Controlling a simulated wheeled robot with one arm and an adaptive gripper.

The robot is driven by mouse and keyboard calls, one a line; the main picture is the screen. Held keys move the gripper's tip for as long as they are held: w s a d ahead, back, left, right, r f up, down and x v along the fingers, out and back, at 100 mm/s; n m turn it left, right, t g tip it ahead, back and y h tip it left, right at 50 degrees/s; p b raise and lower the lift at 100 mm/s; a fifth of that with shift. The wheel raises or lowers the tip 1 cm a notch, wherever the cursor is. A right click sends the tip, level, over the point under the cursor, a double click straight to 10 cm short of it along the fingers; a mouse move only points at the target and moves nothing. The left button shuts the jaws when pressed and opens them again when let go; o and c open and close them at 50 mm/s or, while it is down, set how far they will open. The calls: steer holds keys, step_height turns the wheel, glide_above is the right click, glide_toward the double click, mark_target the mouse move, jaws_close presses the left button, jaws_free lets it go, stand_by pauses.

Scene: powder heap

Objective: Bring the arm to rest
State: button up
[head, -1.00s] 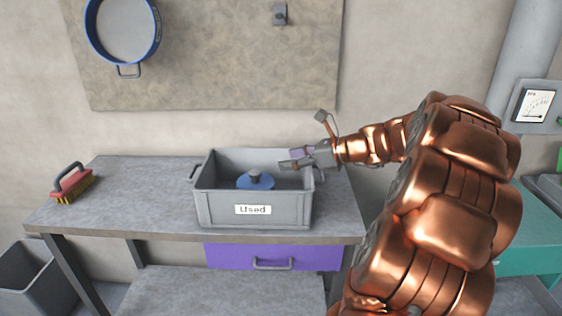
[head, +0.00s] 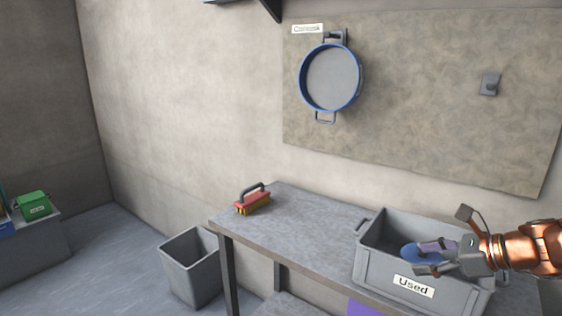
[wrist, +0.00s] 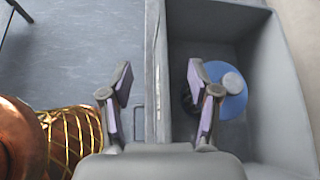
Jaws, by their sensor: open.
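My gripper (head: 428,257) is open and empty at the right of the head view, over the grey bin labelled "Used" (head: 372,262). In the wrist view my gripper (wrist: 160,90) has its two purple-padded fingers spread apart, one on each side of the bin's wall as seen from above. A blue round object with a grey knob (wrist: 232,88) lies inside the bin, beyond the right finger and apart from the pads as far as I can tell. In the head view my gripper partly hides this object.
The bin stands on a grey table (head: 290,240). A red brush with yellow bristles (head: 254,202) lies at the table's left end. A grey waste bin (head: 190,268) stands on the floor. A blue-rimmed sieve (head: 330,78) hangs on the wall board beside an empty hook (head: 489,84).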

steer(key=s+a+f+n+g+h+p, duration=0.1)
steer(key=s+a+n+g+p, duration=0.1)
steer(key=s+a+n+g, duration=0.5)
steer(key=s+a+f+n+p, duration=0.1)
steer(key=s+a+n, duration=0.5)
steer(key=a, duration=0.5)
steer(key=s+f+n+g+h+p, duration=0.1)
steer(key=s+n+g+h+p, duration=0.2)
steer(key=s+n, duration=0.9)
steer(key=s+d+h, duration=0.1)
steer(key=s+h, duration=0.1)
steer(key=h, duration=0.1)
steer(key=shift+s+f+h+p, duration=0.2)
steer(key=shift+s+h+p, duration=0.05)
steer(key=shift+h+p, duration=0.1)
